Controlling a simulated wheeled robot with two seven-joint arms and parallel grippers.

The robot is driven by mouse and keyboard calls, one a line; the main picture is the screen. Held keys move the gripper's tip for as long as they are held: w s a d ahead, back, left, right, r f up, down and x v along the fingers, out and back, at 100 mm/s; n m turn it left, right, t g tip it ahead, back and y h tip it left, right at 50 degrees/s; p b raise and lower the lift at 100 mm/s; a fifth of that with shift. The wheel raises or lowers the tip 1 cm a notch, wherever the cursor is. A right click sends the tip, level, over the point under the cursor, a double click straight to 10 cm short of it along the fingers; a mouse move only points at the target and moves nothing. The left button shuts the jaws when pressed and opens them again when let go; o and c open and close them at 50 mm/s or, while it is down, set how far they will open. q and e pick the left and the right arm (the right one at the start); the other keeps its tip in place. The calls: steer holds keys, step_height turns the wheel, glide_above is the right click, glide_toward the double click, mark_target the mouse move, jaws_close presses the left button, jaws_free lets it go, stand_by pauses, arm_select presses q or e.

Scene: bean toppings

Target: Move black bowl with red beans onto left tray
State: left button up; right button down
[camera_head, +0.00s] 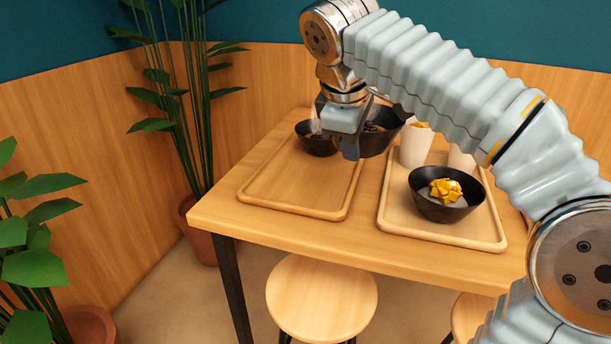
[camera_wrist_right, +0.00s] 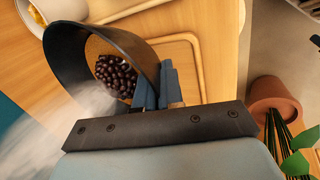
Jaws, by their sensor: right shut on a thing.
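My right gripper (camera_head: 350,146) is shut on the rim of the black bowl with red beans (camera_head: 380,137). The bowl is at the right of the fingers in the head view, near the far end of the left tray (camera_head: 285,187). In the right wrist view, my gripper (camera_wrist_right: 160,86) pinches the wall of the tilted-looking black bowl (camera_wrist_right: 68,58), and dark red beans (camera_wrist_right: 116,77) lie inside. The left tray's rim (camera_wrist_right: 203,62) shows beyond it. I cannot tell whether the bowl touches the table or tray. My left gripper is out of view.
A smaller dark bowl (camera_head: 313,146) with whitish steam stands at the left tray's far end. The right tray (camera_head: 394,207) holds a black bowl with yellow topping (camera_head: 440,206) and white cups (camera_head: 414,150). The left tray's near part is clear. Stools and plants surround the table.

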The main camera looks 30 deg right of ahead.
steer(key=w+a+f, duration=0.4)
steer(key=w, duration=0.4)
glide_above(291, 195)
steer(key=s+a, duration=0.1)
steer(key=s, duration=0.1)
steer(key=f, duration=0.4)
steer(key=shift+w+f+b, duration=0.2)
steer(key=shift+f+b, duration=0.1)
steer(key=shift+b, duration=0.05)
steer(key=shift+w+a+f, duration=0.1)
steer(key=shift+w+f, duration=0.05)
steer(key=shift+f, duration=0.1)
steer(key=shift+w+a+f+b, duration=0.15)
steer(key=shift+f+b, duration=0.3)
steer(key=shift+f, duration=1.35)
steer(key=shift+f, duration=0.1)
steer(key=c, duration=1.5)
jaws_free()
steer(key=shift+c, duration=0.2)
